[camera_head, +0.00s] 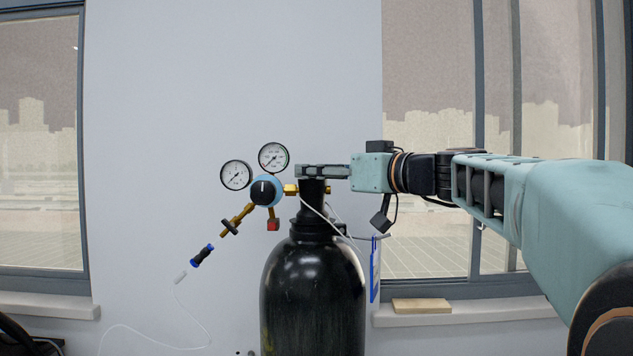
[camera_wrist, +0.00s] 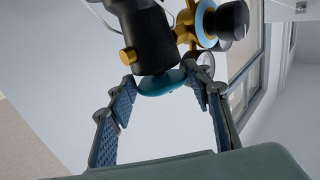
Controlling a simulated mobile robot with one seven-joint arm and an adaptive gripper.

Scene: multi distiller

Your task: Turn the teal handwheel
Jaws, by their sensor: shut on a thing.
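The teal handwheel (camera_wrist: 160,84) sits at the end of the black cylinder's neck in the wrist view, between the two fingers. My gripper (camera_wrist: 163,86) is shut on it, one finger at each side. In the head view my gripper (camera_head: 314,170) reaches in level from the right at the top of the black gas cylinder (camera_head: 313,290). The fingers hide the handwheel there. The cylinder stands upright, and its black neck also shows in the wrist view (camera_wrist: 150,40).
A regulator with a blue-rimmed black knob (camera_head: 263,190) and brass fittings is on the valve's left. Two round gauges (camera_head: 236,175) (camera_head: 273,156) stand above it. A thin white hose (camera_head: 180,300) hangs at lower left. A wooden block (camera_head: 421,305) lies on the right sill.

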